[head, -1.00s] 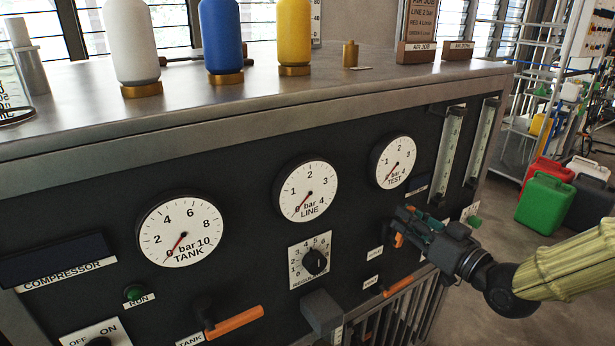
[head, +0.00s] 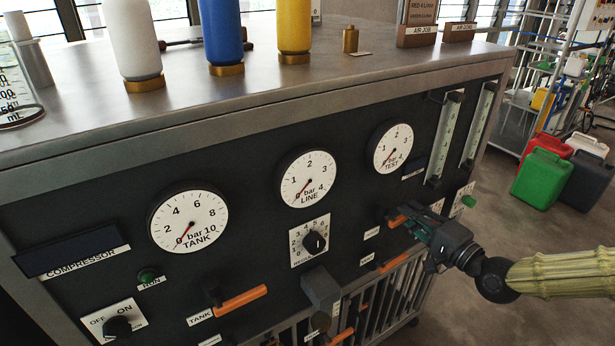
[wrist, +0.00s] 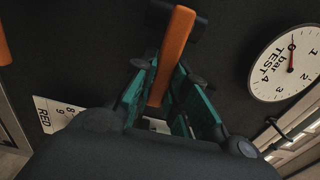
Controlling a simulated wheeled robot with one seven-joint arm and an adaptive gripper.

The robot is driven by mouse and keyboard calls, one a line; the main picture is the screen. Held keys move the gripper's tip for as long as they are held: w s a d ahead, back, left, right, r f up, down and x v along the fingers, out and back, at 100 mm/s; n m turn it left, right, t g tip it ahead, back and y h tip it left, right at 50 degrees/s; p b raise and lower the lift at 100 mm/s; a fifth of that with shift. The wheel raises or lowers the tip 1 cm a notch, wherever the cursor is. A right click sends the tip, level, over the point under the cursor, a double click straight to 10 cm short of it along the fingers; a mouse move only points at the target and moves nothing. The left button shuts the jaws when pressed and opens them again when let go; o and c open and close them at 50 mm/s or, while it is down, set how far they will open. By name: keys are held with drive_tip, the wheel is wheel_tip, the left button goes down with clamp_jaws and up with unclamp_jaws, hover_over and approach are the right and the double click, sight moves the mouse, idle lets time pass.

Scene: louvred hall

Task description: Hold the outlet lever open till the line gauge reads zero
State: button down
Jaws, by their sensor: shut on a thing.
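My gripper (head: 416,230) is at the right part of the dark panel, below the test gauge. It is shut on an orange lever (head: 397,221); the wrist view shows the lever (wrist: 174,48) between the two fingers. The label beside this lever is too small to read. The line gauge (head: 309,180) is a white dial in the middle of the panel; its red needle points at or very near 0.
The tank gauge (head: 188,220) and test gauge (head: 391,147) flank the line gauge; both needles point low. Other orange levers are close by, one just below my gripper (head: 394,261) and one by the tank label (head: 240,299). A regulator knob (head: 314,243) sits under the line gauge.

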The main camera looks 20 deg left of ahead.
drive_tip(key=c, duration=1.3)
unclamp_jaws()
drive_tip(key=shift+s+f, duration=0.15)
drive_tip(key=shift+f, duration=0.15)
drive_tip(key=shift+c, duration=0.2)
drive_tip(key=shift+a+r, duration=0.1)
drive_tip(key=v, duration=0.7)
drive_tip(key=shift+p, duration=0.4)
drive_tip(key=shift+r, duration=0.1)
drive_tip(key=v, duration=1.2)
